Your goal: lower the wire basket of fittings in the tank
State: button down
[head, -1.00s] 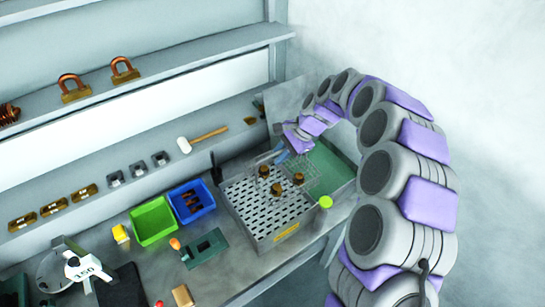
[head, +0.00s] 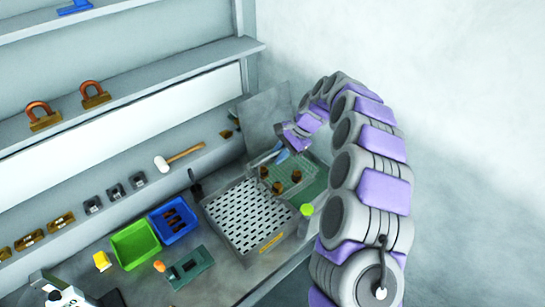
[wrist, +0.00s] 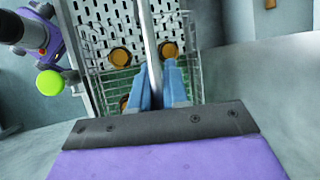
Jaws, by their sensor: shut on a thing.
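The wire basket (head: 286,180) holds brass-coloured fittings (head: 296,175); in the wrist view its wire side (wrist: 191,60) and several round fittings (wrist: 168,49) show. My gripper (head: 283,155) is shut on the basket's handle; in the wrist view its blue fingers (wrist: 158,84) close around the upright metal bar (wrist: 148,45). The green-floored tank (head: 314,189) lies under and beside the basket, right of the perforated belt plate (head: 247,215). The basket hangs level over the tank's near-left side. How far it is above the tank floor is hard to tell.
A yellow-green knob (head: 307,210) sits at the tank's front edge. A grey panel (head: 268,125) stands behind. Blue (head: 173,221) and green (head: 134,246) bins and a mallet (head: 180,158) lie left. A wall is close on the right.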

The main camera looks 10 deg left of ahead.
jog(key=w+d+p, duration=0.2)
jog(key=w+d, duration=0.3)
jog(key=w, duration=0.1)
jog(key=shift+w+d+p, duration=0.2)
jog(key=shift+d+p, duration=0.1)
dwell(0.4)
jog(key=shift+d+r, duration=0.1)
jog(key=shift+r, duration=0.05)
jog(key=shift+s+p, duration=0.15)
jog(key=shift+p, duration=0.3)
dwell(0.5)
